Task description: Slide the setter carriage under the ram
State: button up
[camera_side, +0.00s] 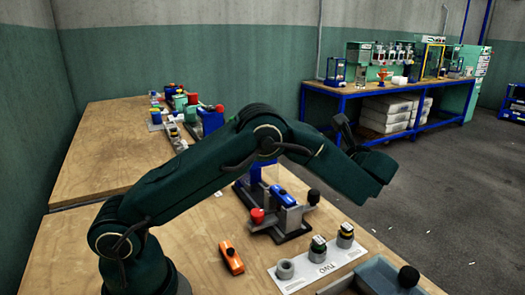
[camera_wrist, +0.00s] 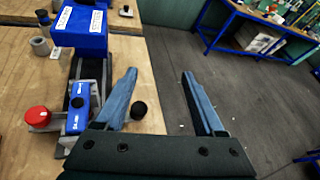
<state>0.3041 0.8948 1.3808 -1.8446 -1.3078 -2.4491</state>
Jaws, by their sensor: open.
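A small press stands on the table. In the wrist view it has a blue head (camera_wrist: 80,35) with white labels, on a dark base, and the ram under the head is hidden. A blue block in grey brackets, which looks like the setter carriage (camera_wrist: 77,112), sits on the near part of the dark rail, clear of the head. It also shows in the side view (camera_side: 284,193). A red knob (camera_wrist: 37,116) is at its left and a black ball knob (camera_wrist: 138,110) at its right. My gripper (camera_wrist: 158,75) is open and empty, its fingers right of the press, apart from the carriage.
In the side view an orange tool (camera_side: 231,257), a white plate (camera_side: 328,264) with several cylindrical pieces and a grey tray (camera_side: 375,278) lie nearer on the table. More devices (camera_side: 188,112) stand at the back. The floor right of the table is open, with a blue bench (camera_side: 395,105) beyond.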

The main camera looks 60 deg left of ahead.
jog(key=m, duration=0.1)
send_near(315, 193)
jog(key=shift+g, duration=0.4)
jog(key=x, duration=0.5)
jog(key=shift+w+a, duration=0.15)
jog(key=shift+w, duration=0.15)
jog(key=shift+a+f+m, duration=0.15)
jog(key=shift+m, duration=0.15)
jog(key=shift+x, duration=2.25)
